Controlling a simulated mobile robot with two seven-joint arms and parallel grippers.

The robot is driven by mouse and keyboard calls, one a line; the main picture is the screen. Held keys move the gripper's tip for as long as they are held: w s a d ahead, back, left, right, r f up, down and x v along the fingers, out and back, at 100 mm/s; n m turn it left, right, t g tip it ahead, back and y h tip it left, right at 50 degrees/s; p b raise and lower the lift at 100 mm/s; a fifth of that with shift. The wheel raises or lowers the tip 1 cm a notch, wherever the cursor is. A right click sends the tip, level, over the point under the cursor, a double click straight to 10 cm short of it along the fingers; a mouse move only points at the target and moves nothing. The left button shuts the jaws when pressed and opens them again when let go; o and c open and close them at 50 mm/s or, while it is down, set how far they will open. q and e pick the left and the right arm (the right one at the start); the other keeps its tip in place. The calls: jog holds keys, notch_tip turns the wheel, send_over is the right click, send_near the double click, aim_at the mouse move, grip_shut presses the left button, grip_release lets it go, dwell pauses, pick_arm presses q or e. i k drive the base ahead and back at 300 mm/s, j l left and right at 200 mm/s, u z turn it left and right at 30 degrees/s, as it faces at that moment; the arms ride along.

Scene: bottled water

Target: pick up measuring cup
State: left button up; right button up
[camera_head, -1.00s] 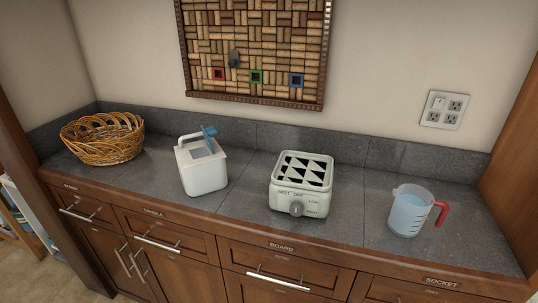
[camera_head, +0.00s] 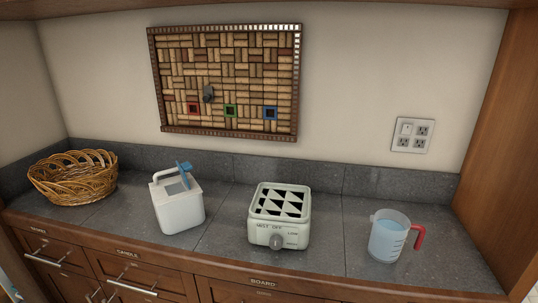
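The measuring cup (camera_head: 388,238) stands upright on the right part of the grey counter. It is clear with dark markings and a red handle (camera_head: 419,237) on its right side. It looks to hold bluish water. Neither of my grippers shows in the head view.
A white appliance with a dial (camera_head: 279,222) stands left of the cup, with a gap between. Further left are a white container with a blue part on top (camera_head: 178,207) and a wicker basket (camera_head: 73,178). A wooden side panel (camera_head: 510,150) bounds the counter on the right.

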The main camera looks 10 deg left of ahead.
aim_at(391, 228)
jog(key=l+u, duration=0.15)
jog(key=u, duration=0.2)
jog(key=l+u, duration=0.1)
jog(key=u, duration=0.3)
jog(key=l+u, duration=0.15)
jog(key=u, duration=0.2)
jog(key=k+l+u, duration=0.15)
jog(key=l+u, duration=0.15)
jog(key=k+l+u, duration=0.25)
jog(key=l, duration=0.2)
jog(key=k+l, duration=0.2)
jog(key=l, duration=0.2)
jog(key=k+l+u, duration=0.15)
jog(key=l, duration=0.3)
jog(key=k+l, duration=0.3)
jog(key=i+l, duration=0.1)
jog(key=i, duration=0.3)
jog(key=u, duration=0.05)
